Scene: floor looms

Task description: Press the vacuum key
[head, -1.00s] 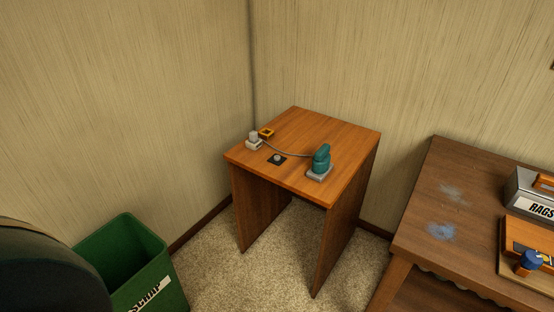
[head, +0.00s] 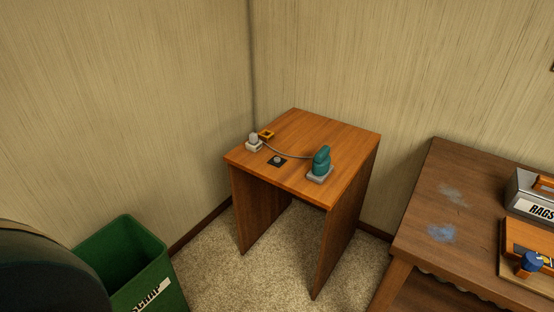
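A small wooden table (head: 325,137) stands in the room's corner. On it is a small black plate with a round pale button (head: 277,160), near the table's front left edge; I cannot tell whether this is the vacuum key. A teal device (head: 321,160) stands on a grey base (head: 319,174) at the right. A grey cord (head: 285,153) runs from it toward a whitish block with a rounded top (head: 254,141) at the left. A small yellow-and-black item (head: 266,134) lies behind that block. Neither of my grippers is in view.
A green bin (head: 125,257) marked SCRAP stands on the carpet at lower left. A dark brown workbench (head: 420,210) at right holds a grey RAGS box (head: 525,190) and a board with a blue knob (head: 530,263). Carpet (head: 215,265) is clear before the small table.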

